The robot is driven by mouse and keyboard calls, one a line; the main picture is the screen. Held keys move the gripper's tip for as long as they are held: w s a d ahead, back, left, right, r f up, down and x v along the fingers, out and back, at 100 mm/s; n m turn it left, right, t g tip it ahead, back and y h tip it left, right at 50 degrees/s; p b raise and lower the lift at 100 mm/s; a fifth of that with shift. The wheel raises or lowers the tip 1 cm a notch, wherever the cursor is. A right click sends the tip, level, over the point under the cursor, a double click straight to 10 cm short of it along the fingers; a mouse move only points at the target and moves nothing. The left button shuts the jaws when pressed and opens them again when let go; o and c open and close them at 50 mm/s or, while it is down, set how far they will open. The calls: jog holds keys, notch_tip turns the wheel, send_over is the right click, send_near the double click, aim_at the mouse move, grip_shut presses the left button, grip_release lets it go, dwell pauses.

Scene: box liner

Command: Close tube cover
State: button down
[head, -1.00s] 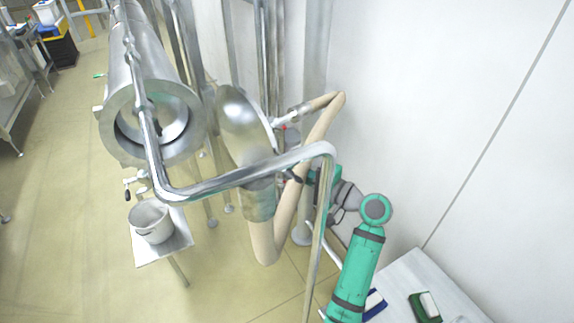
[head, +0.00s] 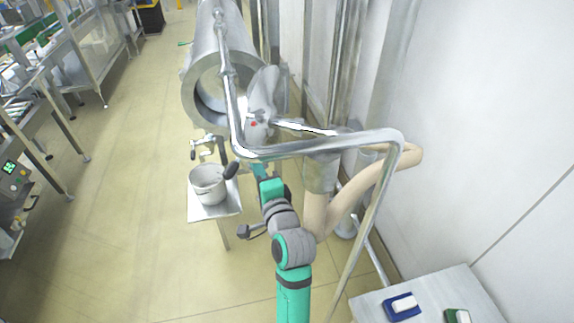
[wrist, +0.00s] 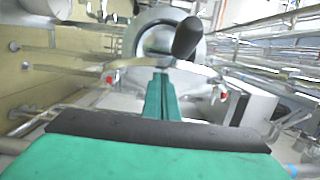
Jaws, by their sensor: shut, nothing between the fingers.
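The large steel tube (head: 190,88) stands at upper centre in the head view, its round mouth facing me and partly uncovered. The domed steel tube cover (head: 262,92) is at the right side of the mouth, turned edge-on and standing partly open. My gripper (head: 257,168) is below the cover, partly hidden by the bent steel pipe. In the wrist view my gripper (wrist: 162,82) has its teal fingers shut and empty. A black-knobbed handle (wrist: 187,38) rises just beyond the fingertips there. Whether the fingers touch the cover cannot be told.
A bent steel pipe (head: 330,143) crosses in front of the tube and above my arm. A beige hose (head: 350,197) loops at the right. A grey bucket (head: 208,186) sits on a small stand left of my arm. The floor at left is open.

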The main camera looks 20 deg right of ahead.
jog(key=w+a+h, duration=0.1)
jog(key=w+a, duration=0.8)
jog(key=w, duration=0.3)
jog(key=w+a+m+h, duration=0.1)
jog(key=w+a, duration=0.9)
jog(key=w, duration=0.3)
jog(key=shift+w, duration=0.3)
jog(key=shift+s, duration=0.1)
